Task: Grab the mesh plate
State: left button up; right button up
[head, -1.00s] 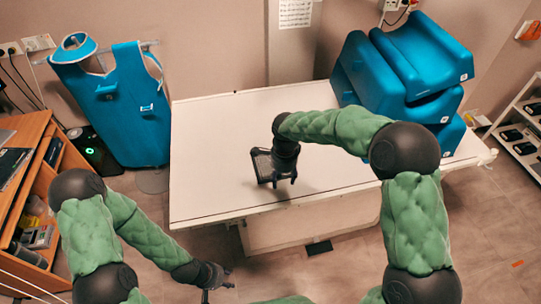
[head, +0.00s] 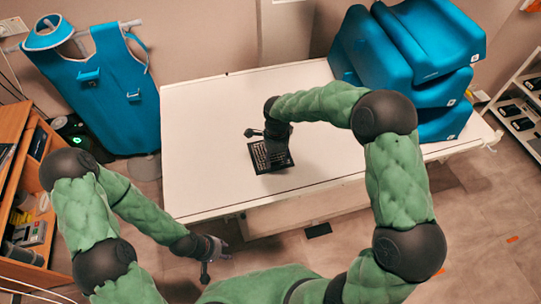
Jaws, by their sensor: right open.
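The mesh plate (head: 261,160) is a small dark square with a fine grid. My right gripper (head: 268,140) is open above the plate, pointing down, and one finger sticks out to the left. The gripper hides part of the plate, and I cannot tell whether they touch. My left gripper (head: 215,266) is low in front of the table's near edge, with its fingers apart and nothing between them.
Blue padded cushions (head: 400,65) are stacked on the table's right end. A blue apron (head: 105,85) hangs behind the table's left side. A wooden desk (head: 22,190) stands at the left and a shelf rack (head: 520,115) at the right. Most of the tabletop is bare.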

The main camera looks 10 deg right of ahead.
aim_at(276, 164)
jog(key=shift+s+f, duration=0.15)
jog(key=shift+f, duration=0.2)
notch_tip(276, 164, down, 4)
jog(key=shift+f+b, duration=0.1)
jog(key=shift+b, duration=0.25)
grip_shut()
